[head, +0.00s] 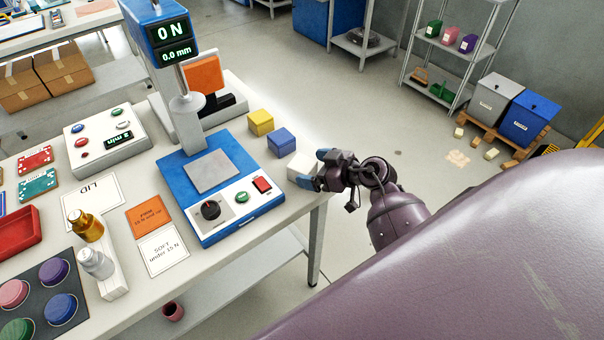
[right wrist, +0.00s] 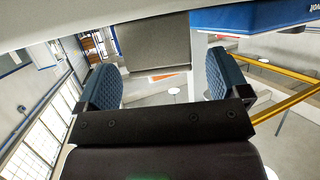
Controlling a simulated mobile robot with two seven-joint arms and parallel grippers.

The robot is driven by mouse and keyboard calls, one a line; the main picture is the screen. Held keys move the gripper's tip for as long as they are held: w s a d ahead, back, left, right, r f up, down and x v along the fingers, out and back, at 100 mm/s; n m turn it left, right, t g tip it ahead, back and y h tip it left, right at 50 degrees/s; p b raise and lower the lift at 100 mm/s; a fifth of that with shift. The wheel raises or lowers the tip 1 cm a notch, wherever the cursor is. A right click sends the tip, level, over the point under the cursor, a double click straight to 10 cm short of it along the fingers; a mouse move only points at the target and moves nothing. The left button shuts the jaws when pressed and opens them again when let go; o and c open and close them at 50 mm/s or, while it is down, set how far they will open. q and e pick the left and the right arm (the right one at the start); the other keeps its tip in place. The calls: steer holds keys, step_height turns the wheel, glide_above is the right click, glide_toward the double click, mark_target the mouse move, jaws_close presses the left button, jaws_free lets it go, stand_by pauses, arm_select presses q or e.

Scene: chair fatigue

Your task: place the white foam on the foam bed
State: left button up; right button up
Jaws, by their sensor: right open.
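In the right wrist view a shaded grey block, which looks like the white foam (right wrist: 154,42), sits between the open padded fingers (right wrist: 160,78), with gaps on both sides. The grey plate on the blue tester, which looks like the foam bed (head: 212,172), is bare. My left gripper is not in view.
A blue foam block (head: 281,142) and a yellow one (head: 260,122) stand behind the white foam. The blue tester (head: 238,209) with its column and display (head: 168,42) stands to the left. Bottles, cards and a control box (head: 105,133) fill the left table.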

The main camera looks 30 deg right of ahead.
steer(key=shift+x, duration=0.8)
steer(key=shift+r, duration=0.1)
steer(key=c, duration=1.1)
